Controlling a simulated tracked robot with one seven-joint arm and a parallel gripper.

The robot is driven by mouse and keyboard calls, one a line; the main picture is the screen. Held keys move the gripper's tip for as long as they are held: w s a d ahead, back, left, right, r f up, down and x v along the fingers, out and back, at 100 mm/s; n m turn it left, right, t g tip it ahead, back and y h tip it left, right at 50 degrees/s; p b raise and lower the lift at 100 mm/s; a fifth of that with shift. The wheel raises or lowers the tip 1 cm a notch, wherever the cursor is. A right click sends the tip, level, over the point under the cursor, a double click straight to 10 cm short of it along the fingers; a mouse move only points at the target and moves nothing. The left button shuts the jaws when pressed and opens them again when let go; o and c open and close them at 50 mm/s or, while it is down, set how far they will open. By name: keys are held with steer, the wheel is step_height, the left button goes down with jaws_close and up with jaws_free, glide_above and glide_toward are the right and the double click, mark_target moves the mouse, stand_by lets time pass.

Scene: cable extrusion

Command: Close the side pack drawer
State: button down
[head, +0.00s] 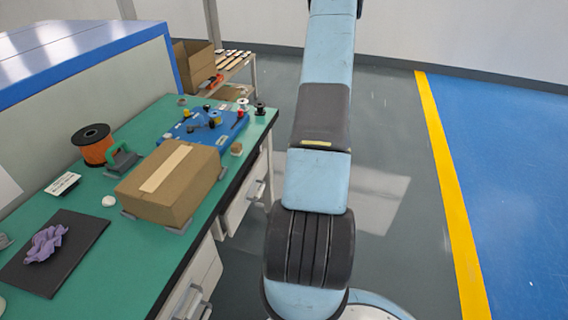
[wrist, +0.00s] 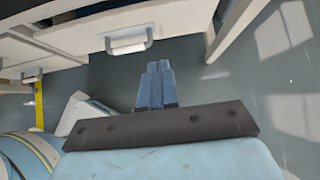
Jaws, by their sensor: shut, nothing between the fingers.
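White drawers sit under the green workbench (head: 120,265). In the head view, a far drawer front (head: 244,207) and a near drawer front (head: 203,273) show below the bench edge, each with a grey handle. I cannot tell from their labels which is the side pack drawer. In the wrist view, a white drawer front (wrist: 70,44) with a handle (wrist: 128,43) spans the top left, and a white panel (wrist: 238,24) juts out at the top right. My gripper (wrist: 156,66) is shut and empty, just below the handle and apart from it. It is outside the head view.
A cardboard box (head: 172,182), an orange spool (head: 94,146), a blue fixture board (head: 208,127) and a black mat (head: 55,252) with a purple cloth lie on the bench.

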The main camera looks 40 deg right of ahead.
steer(key=s+a+f+t+y, duration=0.2)
steer(key=s+a+f+y, duration=0.15)
steer(key=f, duration=0.25)
steer(key=t+y, duration=0.1)
steer(key=t, duration=0.5)
glide_toward(248, 182)
steer(key=x, duration=0.6)
steer(key=shift+w+a+f, duration=0.15)
steer(key=shift+w, duration=0.25)
steer(key=shift+w, duration=0.15)
